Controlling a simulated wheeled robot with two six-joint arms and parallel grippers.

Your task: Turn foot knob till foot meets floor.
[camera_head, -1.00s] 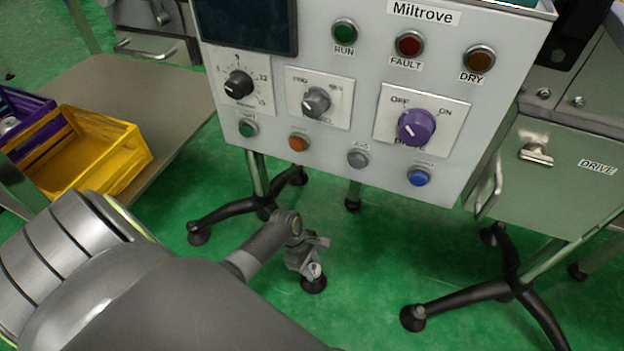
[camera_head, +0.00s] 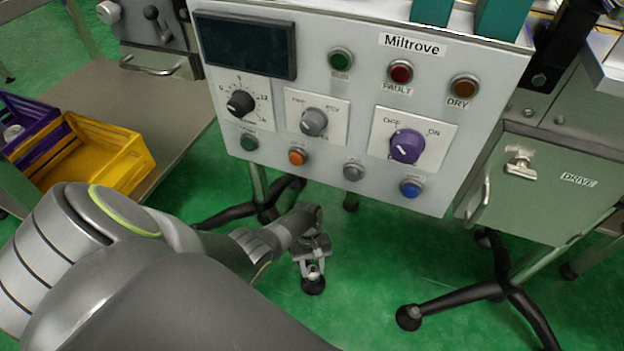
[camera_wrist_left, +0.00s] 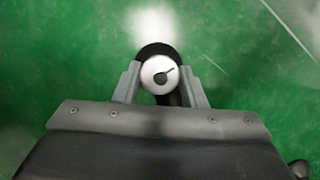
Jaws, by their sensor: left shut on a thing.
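In the head view my left gripper (camera_head: 312,256) points down at the same knob, low under the control panel. The black foot pad (camera_head: 313,286) shows just below the fingers, over the green floor. I cannot tell whether the pad touches the floor. My right gripper is not in view.
The grey Miltrove panel (camera_head: 350,115) with knobs and buttons hangs above my left gripper. Black-footed stand legs (camera_head: 460,300) spread at the right, below the DRIVE cabinet (camera_head: 545,190). A yellow crate (camera_head: 125,170) sits on a bench at the left. Green floor around the foot is open.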

